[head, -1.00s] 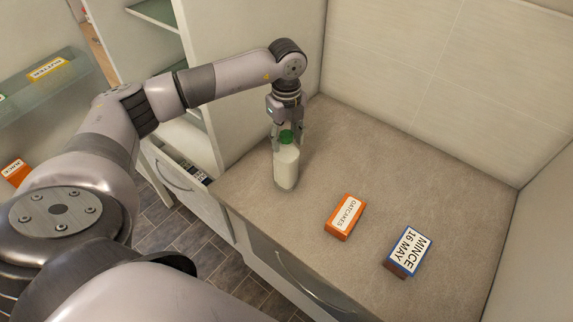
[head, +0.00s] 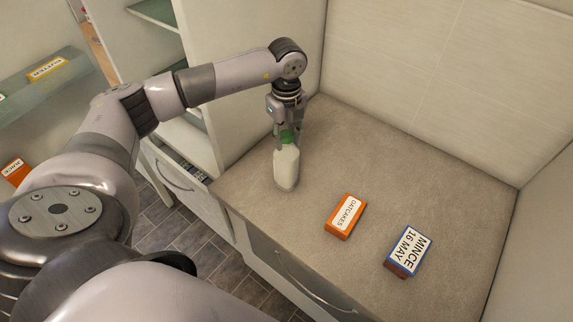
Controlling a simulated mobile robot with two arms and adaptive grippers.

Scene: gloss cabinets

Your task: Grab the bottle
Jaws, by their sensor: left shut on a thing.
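The bottle (head: 286,168) is white with a green cap and stands upright on the counter, near its left edge. My left gripper (head: 286,139) comes down from above and is shut on the bottle at its green cap and neck. The fingers hide part of the cap. The bottle's base appears to rest on the counter. My right gripper is not in view.
An orange oatcakes box (head: 345,217) and a blue-edged mince box (head: 408,252) lie on the counter (head: 430,180) to the right of the bottle. Walls bound the counter at the back and right. An open shelf unit (head: 205,140) stands at left.

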